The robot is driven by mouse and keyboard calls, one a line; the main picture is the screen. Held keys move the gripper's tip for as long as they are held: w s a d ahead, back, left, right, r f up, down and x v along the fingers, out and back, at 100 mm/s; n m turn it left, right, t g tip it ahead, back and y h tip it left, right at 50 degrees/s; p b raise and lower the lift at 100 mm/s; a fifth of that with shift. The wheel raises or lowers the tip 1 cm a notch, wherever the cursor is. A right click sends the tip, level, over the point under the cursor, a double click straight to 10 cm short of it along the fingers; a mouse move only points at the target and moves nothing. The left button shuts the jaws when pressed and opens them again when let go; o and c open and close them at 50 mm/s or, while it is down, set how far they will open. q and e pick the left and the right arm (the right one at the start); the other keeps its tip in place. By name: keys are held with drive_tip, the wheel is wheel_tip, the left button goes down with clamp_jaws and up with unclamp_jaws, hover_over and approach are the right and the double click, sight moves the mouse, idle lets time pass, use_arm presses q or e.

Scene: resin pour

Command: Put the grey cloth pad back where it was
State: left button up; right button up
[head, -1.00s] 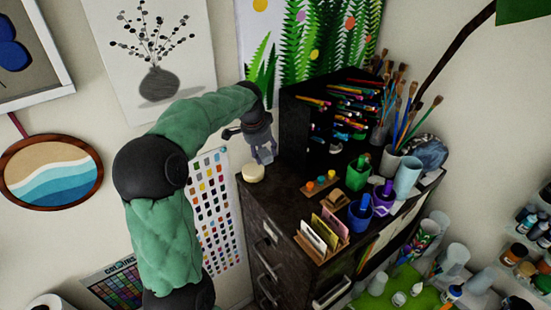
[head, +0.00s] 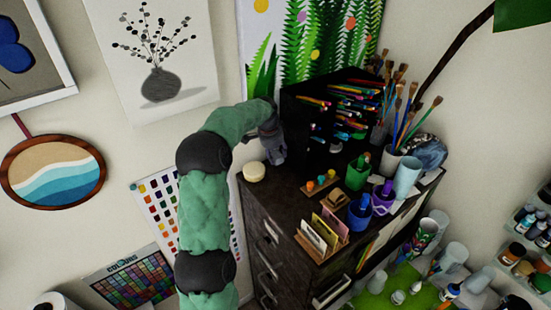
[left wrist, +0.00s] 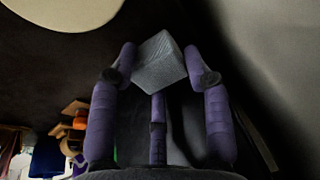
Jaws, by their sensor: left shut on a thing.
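The grey cloth pad (left wrist: 160,62) is a small grey block between the purple fingers of my left gripper (left wrist: 163,72) in the left wrist view. My left gripper is shut on it. In the head view my left gripper (head: 274,150) is over the back left part of the dark cabinet top, close beside the black pen rack. The pad is small and hard to tell apart from the fingers there. Whether the pad touches the cabinet top cannot be told. My right gripper is not in view.
A round cream disc (head: 254,172) lies on the cabinet's left edge, close to my gripper. The black pen rack (head: 295,125) stands just right of it.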

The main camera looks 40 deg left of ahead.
use_arm(q)
wheel_tip(320, 180, down, 2)
drive_tip(key=shift+f+b, duration=0.1)
drive_tip(key=shift+b, duration=0.3)
drive_tip(key=shift+s, duration=0.1)
drive_tip(key=o, duration=1)
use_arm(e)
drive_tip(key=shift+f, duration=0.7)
use_arm(q)
drive_tip(key=shift+o, duration=0.2)
drive_tip(key=p+v, duration=0.4)
drive_tip(key=v, duration=0.6)
drive_tip(key=shift+d+r+p, duration=0.3)
drive_tip(key=shift+r+p, duration=0.05)
drive_tip(key=shift+p, duration=0.05)
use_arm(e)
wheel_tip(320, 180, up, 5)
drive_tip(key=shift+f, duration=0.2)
use_arm(q)
drive_tip(key=shift+f, duration=0.1)
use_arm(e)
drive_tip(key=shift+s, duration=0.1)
